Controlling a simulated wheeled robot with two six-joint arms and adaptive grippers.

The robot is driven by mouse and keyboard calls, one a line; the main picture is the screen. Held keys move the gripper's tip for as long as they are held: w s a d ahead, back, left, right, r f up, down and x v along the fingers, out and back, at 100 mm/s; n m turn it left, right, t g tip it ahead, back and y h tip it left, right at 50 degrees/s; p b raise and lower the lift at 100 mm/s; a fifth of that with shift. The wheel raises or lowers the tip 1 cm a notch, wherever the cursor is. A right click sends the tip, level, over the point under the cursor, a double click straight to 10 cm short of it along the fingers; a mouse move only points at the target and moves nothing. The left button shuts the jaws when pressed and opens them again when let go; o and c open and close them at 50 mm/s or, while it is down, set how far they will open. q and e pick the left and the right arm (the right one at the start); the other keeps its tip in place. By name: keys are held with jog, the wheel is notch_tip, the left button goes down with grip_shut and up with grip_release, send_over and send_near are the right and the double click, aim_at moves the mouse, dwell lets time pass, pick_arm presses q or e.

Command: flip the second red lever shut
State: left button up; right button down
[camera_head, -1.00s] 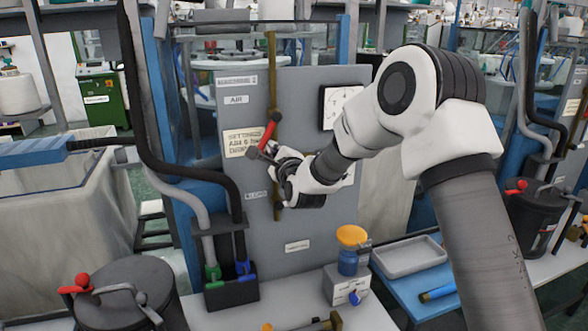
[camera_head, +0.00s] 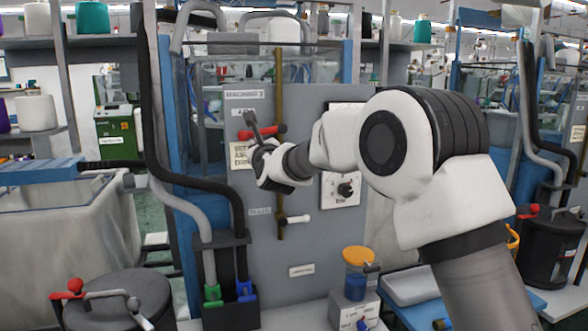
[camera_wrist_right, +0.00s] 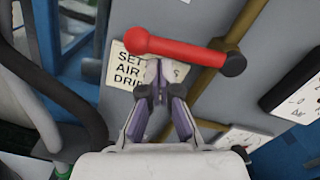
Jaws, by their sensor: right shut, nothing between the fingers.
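A red lever (camera_head: 262,132) is mounted on a brass pipe (camera_head: 279,80) on the grey machine panel. It lies across, nearly level, its grip pointing left of the pipe. It also shows in the right wrist view (camera_wrist_right: 180,50), with its dark pivot on the pipe. My right gripper (camera_head: 249,118) is shut and empty at the lever's grip. In the right wrist view its fingertips (camera_wrist_right: 158,78) end just below the red grip; I cannot tell whether they touch it. A white-gripped lever (camera_head: 295,219) sits lower on the same pipe. My left gripper is not in view.
A dial box (camera_head: 341,188) is on the panel right of the pipe, close to my right arm. Black and grey hoses (camera_head: 152,110) run down on the left. Below stand a yellow-topped blue jar (camera_head: 356,272) and a black pot (camera_head: 118,298) with a red handle.

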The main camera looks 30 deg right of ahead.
jog(key=shift+a+r+m+b, duration=0.15)
jog(key=shift+r+m+b, duration=0.15)
jog(key=shift+r+b, duration=0.3)
jog(key=shift+r, duration=0.2)
